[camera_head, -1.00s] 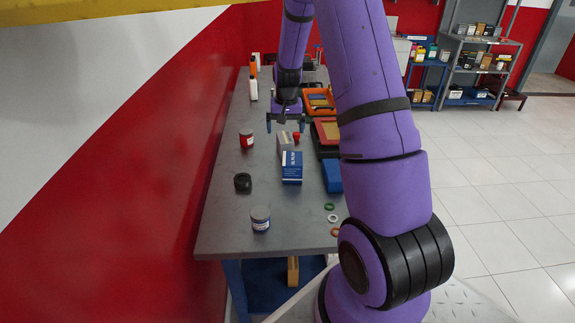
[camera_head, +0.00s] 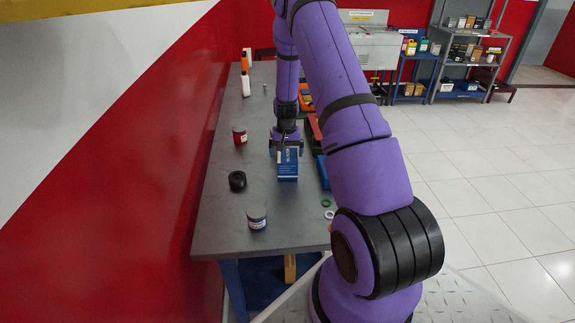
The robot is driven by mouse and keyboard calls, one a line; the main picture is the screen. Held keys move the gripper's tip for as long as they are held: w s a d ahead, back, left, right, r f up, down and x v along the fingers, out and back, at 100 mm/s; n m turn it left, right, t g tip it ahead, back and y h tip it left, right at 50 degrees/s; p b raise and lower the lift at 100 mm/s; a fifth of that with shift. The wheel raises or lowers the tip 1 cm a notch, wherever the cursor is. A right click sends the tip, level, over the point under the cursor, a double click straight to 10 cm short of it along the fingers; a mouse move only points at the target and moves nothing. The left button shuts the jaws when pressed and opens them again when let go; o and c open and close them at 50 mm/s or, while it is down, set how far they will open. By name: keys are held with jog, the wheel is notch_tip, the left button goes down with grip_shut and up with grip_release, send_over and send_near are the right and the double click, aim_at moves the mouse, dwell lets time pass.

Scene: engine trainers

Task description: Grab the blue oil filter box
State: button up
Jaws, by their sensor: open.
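The blue oil filter box (camera_head: 288,168) stands on the grey workbench (camera_head: 225,215), with white print on its faces. My gripper (camera_head: 286,152) is pointed down over the top of the box, its fingers spread to either side of the upper part. It is open. Whether the fingers touch the box cannot be told. The gripper hides the box's top and what is behind it.
A red can (camera_head: 240,135), a black ring-shaped part (camera_head: 237,181) and a blue-white can (camera_head: 257,218) stand left of and before the box. Trays (camera_head: 313,133) and a blue bin (camera_head: 322,172) lie close on its right. White bottles (camera_head: 245,84) stand far back.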

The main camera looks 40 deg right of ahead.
jog(key=f, duration=0.4)
jog(key=shift+s+d+f, duration=0.1)
jog(key=shift+d+f, duration=0.15)
jog(key=shift+f, duration=0.15)
jog(key=c, duration=1)
jog(key=shift+r, duration=0.1)
